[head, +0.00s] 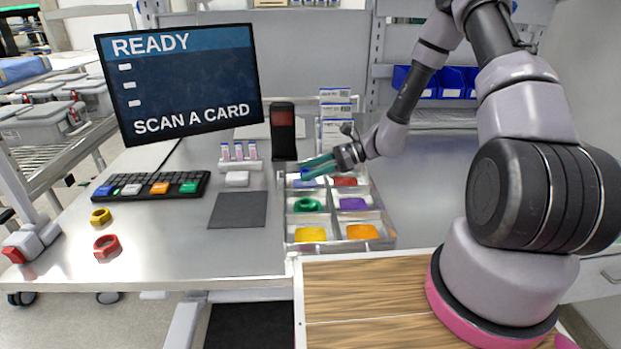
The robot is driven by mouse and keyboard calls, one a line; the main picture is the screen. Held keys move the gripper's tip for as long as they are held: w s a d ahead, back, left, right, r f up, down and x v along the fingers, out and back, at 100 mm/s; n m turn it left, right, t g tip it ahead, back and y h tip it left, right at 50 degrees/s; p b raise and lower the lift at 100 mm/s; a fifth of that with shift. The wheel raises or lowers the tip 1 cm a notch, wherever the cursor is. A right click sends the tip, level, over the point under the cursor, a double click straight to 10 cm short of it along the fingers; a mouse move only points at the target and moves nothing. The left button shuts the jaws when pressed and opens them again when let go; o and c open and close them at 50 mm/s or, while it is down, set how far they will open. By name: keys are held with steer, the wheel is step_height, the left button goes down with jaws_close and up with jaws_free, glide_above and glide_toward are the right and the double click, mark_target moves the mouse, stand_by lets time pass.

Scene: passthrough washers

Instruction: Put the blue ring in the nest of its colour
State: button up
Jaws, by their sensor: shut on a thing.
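My gripper (312,170) has teal fingers and is over the back-left compartment of the metal tray (291,247). It is shut on the blue ring (304,176), of which only a small blue part shows at the fingertips. The blue nest is in that back-left compartment, mostly hidden by the fingers. I cannot tell whether the ring touches the nest.
The tray also has red (345,181), green (307,205), purple (352,204), yellow (310,235) and orange (362,232) nests. A yellow ring (100,217) and a red ring (106,247) lie at left. A dark scanner (283,132) stands behind the tray.

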steer(key=shift+f, duration=1.15)
steer(key=shift+f, duration=0.1)
steer(key=o, duration=1.3)
steer(key=shift+d+r, duration=0.25)
steer(key=v, duration=1.1)
steer(key=shift+d, duration=0.2)
